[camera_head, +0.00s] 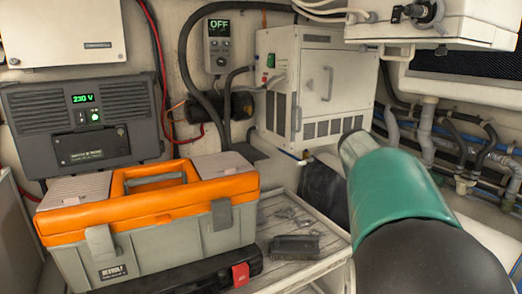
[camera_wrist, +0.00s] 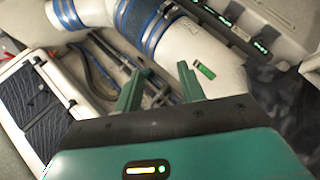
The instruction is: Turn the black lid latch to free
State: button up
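A black knob-like fitting (camera_head: 425,13) sits on a white box (camera_head: 440,28) at the top right of the head view. It may be the lid latch, but I cannot tell for sure, nor which way it is turned. In the wrist view my gripper (camera_wrist: 159,86) shows two green fingers standing apart with nothing between them. It is open and touches nothing that I can see. I cannot make out the latch in the wrist view. In the head view my teal arm reaches away at the right and its fingers are hidden.
An orange and grey toolbox (camera_head: 150,215) stands front left on a bench (camera_head: 328,238). Behind it are a black 230 V unit (camera_head: 80,125), a control panel (camera_head: 218,46) reading OFF and a white cabinet (camera_head: 318,85). Pipes and hoses (camera_head: 470,140) line the right wall.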

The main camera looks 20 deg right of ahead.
jog(key=a+f+n+t+y, duration=0.2)
jog(key=a+f+n+t, duration=0.1)
jog(key=a, duration=1)
jog(key=s+a+f+n+t+y, duration=0.1)
jog(key=a+f+n+t+y, duration=0.2)
jog(key=a, duration=1)
jog(key=a+f+n+t+y, duration=0.3)
jog(key=a+f+n+t, duration=0.1)
jog(key=a, duration=1)
notch_tip(320, 180, down, 2)
jog(key=shift+s+f+n+t, duration=0.1)
jog(key=shift+s+n+t, duration=0.25)
jog(key=shift+t, duration=0.55)
